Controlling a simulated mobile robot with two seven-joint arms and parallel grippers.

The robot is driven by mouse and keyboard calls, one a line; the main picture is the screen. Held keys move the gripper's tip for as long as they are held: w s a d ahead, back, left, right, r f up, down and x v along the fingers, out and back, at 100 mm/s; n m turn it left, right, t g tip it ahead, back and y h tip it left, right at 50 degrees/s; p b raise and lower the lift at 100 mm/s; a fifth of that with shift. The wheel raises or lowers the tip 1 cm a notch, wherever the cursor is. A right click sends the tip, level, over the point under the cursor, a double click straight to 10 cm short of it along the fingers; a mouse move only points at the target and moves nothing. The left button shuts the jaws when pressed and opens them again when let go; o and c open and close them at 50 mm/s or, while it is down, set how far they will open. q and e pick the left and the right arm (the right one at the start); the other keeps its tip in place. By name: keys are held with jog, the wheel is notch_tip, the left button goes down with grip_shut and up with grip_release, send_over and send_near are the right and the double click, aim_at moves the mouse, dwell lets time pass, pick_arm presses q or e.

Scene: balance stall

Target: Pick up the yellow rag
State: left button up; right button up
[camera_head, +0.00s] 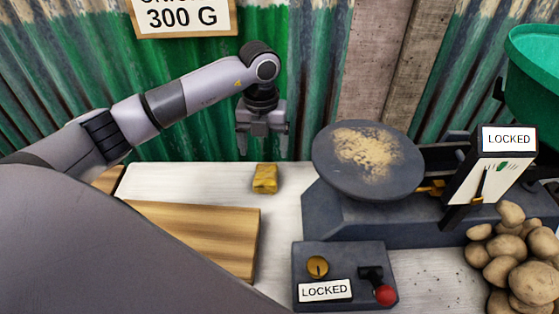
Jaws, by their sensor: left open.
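The yellow rag (265,179) is a small folded block on the white counter (200,180), between the cutting board and the scale. My left gripper (262,152) hangs pointing down just above and behind the rag in the picture, with its fingers apart and nothing between them. The rag lies apart from the fingers. My right gripper is not in view.
A wooden board (200,228) lies left of the rag. A dark scale (368,160) with a dusty pan stands right. A control box (345,272) with a red-knobbed lever is in front. Potatoes (525,245) pile at the right; a green bowl (535,70) hangs above.

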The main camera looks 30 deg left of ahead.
aim_at(266, 172)
pick_arm(q)
jog(key=shift+w+f, duration=0.15)
jog(key=shift+w, duration=0.05)
jog(key=shift+f, duration=0.3)
jog(key=f, duration=0.6)
jog(key=shift+s+d+f, duration=0.1)
jog(key=shift+s+d, duration=0.1)
jog(key=shift+s, duration=0.1)
jog(key=c, duration=1.1)
notch_tip(266, 172, up, 20)
jog(key=shift+r+p, duration=0.1)
jog(key=shift+p, duration=0.55)
